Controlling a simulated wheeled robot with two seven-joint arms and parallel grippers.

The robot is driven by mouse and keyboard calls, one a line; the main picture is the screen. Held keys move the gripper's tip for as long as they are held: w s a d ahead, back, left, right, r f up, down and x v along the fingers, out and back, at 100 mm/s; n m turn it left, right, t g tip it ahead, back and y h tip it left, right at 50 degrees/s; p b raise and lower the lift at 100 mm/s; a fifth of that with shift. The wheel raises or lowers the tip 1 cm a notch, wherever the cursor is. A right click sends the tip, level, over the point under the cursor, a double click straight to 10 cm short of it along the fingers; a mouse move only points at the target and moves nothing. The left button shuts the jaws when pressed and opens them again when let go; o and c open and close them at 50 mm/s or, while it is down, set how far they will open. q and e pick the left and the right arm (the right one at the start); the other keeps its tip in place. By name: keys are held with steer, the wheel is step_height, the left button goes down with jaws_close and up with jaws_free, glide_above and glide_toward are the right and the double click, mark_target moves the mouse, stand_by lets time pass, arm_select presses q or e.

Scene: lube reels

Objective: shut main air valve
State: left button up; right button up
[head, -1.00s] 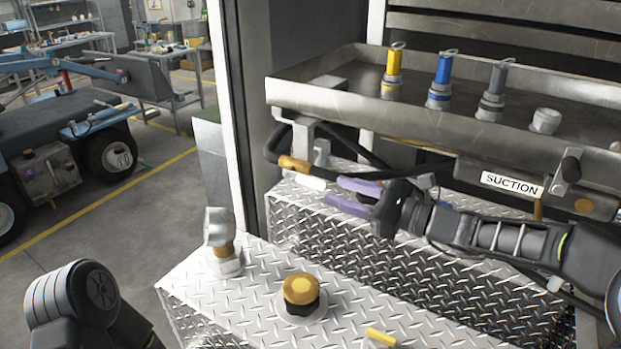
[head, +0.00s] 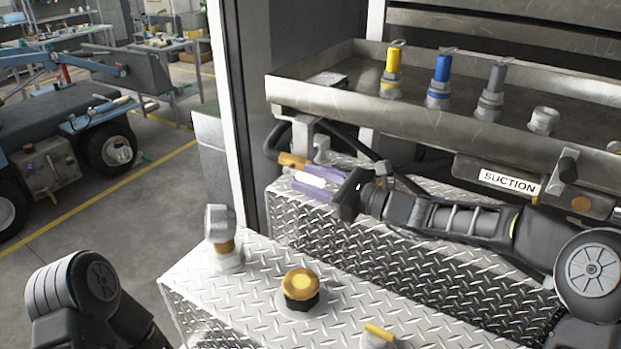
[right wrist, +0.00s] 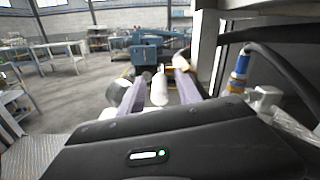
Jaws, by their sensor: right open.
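A brass-coloured fitting (head: 293,160) with a white lever (head: 309,180) hangs at the left end of the steel tray. It appears to be the air valve; no label shows on it. My right gripper (head: 301,179) is open, its purple fingers either side of the white lever. In the right wrist view the lever (right wrist: 159,89) shows between the two fingers, with the brass part (right wrist: 181,62) beyond. Whether a finger touches the lever, I cannot tell. My left arm shows at the lower left of the head view; its gripper is out of view.
The steel tray (head: 420,118) above holds yellow, blue and grey couplings. A black hose (head: 345,140) loops behind the fitting. Below, the diamond-plate top (head: 240,290) carries a grey-capped fitting (head: 219,235), a yellow-topped knob (head: 300,288) and a small yellow handle (head: 379,332).

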jaws_close()
stand_by(1.3)
